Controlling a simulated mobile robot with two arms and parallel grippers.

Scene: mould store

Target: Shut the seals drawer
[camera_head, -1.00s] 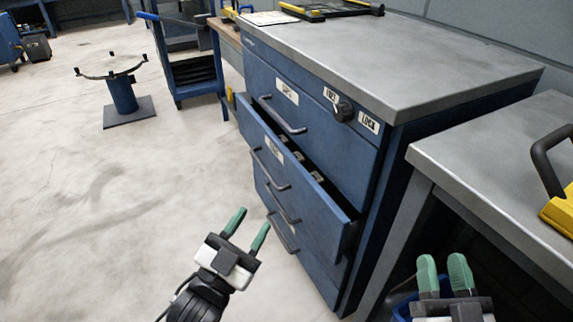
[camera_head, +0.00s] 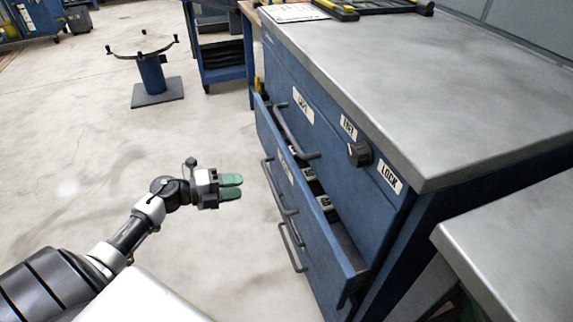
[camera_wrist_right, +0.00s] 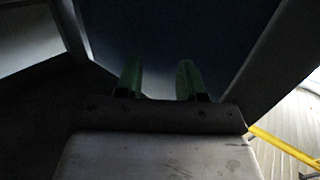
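The blue cabinet has one drawer (camera_head: 325,225) pulled out, below the top drawer; its front carries a small label, too oblique to read, and a bar handle (camera_head: 277,188). Several pale grey items (camera_head: 308,174) lie inside it. My left gripper (camera_head: 231,187) is left of the open drawer, its green fingers pointing right toward the front, apart from it. The fingers look close together, but the view angle hides the gap. My right gripper is not in the head view; in the right wrist view (camera_wrist_right: 159,82) its green fingers are apart with nothing between them.
A dark lock knob (camera_head: 359,153) sits on the cabinet's upper front between two labels. The cabinet's grey top (camera_head: 420,90) is mostly clear. A second grey bench (camera_head: 520,245) stands at the right. A round stand (camera_head: 152,75) is on the open floor to the left.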

